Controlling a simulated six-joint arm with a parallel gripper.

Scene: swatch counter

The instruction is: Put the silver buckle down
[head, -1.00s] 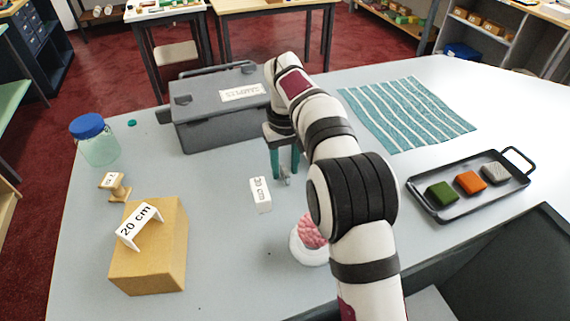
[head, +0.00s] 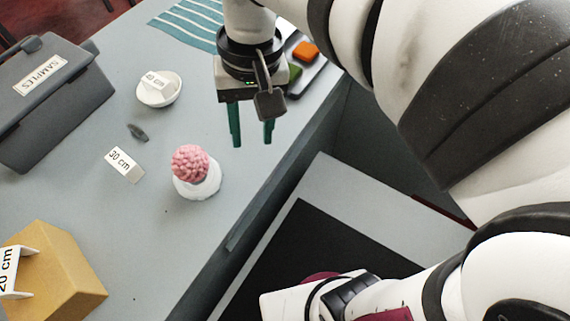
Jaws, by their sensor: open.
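A small grey piece, apparently the silver buckle (head: 138,132), lies on the counter just behind the "30 cm" marker (head: 124,164). It is too small for its shape to be clear. My gripper (head: 252,140) is open, with its two green fingers pointing down and apart. Nothing shows between the fingers. The gripper is well to the right of the grey piece and does not touch it, near the counter's edge.
A pink bumpy ball on a white ring (head: 196,180) stands between the grey piece and the counter edge. A white dish (head: 172,92) with a small label is behind. The samples case (head: 50,110) is left, a cardboard box (head: 60,275) front left. A tray with coloured blocks (head: 305,75) is partly hidden.

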